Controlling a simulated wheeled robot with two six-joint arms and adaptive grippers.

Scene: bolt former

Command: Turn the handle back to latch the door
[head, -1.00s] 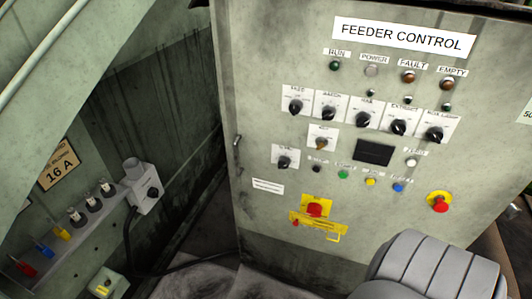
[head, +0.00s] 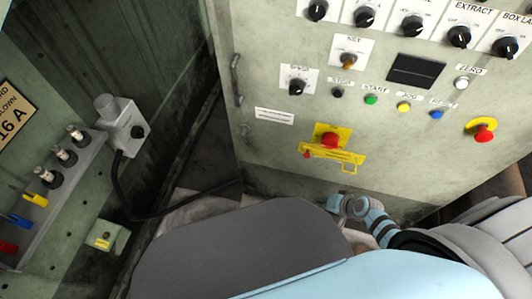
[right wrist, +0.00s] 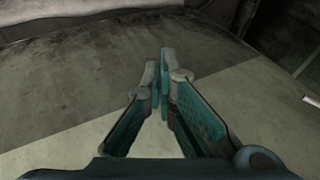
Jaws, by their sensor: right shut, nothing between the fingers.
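The grey feeder control cabinet door (head: 280,170) fills the right half of the head view. A red rotary handle (head: 330,140) sits on a yellow plate low on its front. A slim metal bar fitting (head: 236,80) runs along the left edge of the panel; whether it is a handle or a hinge is unclear. In the right wrist view my right gripper (right wrist: 162,70) is shut and empty over a dark, stained surface. My left gripper is not in view.
Knobs and buttons fill the panel above the red handle, with a red emergency stop (head: 482,130) on a yellow disc at the right. At the left stand a grey socket box (head: 124,125) with a black cable and a shelf with several plugs. A dark gap separates them from the cabinet.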

